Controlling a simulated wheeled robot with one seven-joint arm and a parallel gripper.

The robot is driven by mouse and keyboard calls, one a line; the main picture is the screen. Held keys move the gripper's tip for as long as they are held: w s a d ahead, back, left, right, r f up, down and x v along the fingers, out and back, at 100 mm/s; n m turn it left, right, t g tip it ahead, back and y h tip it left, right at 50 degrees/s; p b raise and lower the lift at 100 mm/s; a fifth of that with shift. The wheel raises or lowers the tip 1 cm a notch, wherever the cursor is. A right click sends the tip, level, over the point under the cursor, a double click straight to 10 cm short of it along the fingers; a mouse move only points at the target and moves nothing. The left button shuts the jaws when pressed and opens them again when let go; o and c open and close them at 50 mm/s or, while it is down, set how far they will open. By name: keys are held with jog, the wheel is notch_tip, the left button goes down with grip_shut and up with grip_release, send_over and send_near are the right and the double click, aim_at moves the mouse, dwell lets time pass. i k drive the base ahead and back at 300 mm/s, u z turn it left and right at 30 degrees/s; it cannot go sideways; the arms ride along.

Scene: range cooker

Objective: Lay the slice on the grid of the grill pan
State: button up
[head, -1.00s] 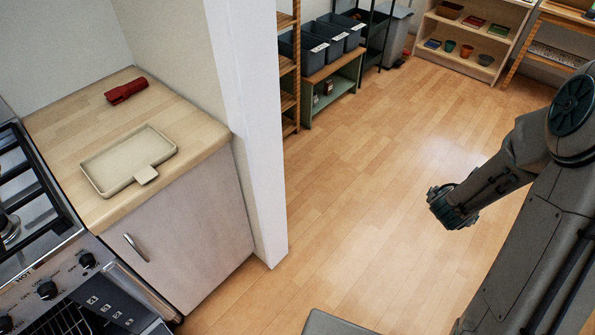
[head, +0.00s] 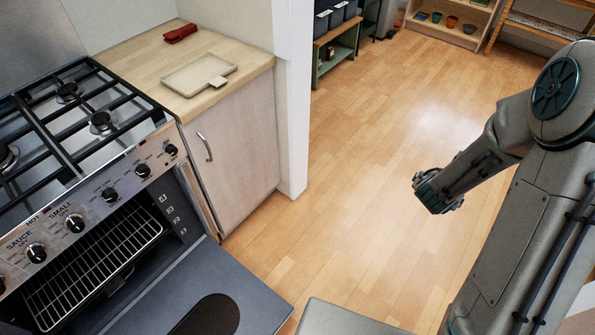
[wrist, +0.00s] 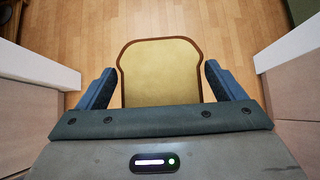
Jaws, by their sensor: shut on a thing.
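The slice of bread (wrist: 160,75), pale yellow with a brown crust, is between the two blue-grey fingers of my gripper (wrist: 160,85) in the wrist view. My gripper is shut on it, over the wooden floor. In the head view my gripper (head: 437,190) is at the right, well away from the cooker; the slice cannot be made out there. A wire grid (head: 92,262) shows inside the open compartment of the cooker at lower left. A small handle-like part lies near its front edge; the pan under the grid is mostly hidden.
The compartment's dark door (head: 205,295) hangs open in front of the cooker. Control knobs (head: 75,223) line the panel above, below the hob (head: 75,120). An empty beige tray (head: 195,76) and a red cloth-like item (head: 180,33) lie on the counter. The floor between is clear.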

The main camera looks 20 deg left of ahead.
aim_at(108, 257)
jog(key=k, duration=0.65)
jog(key=u, duration=2.5)
jog(key=i, duration=0.5)
jog(key=z, duration=0.05)
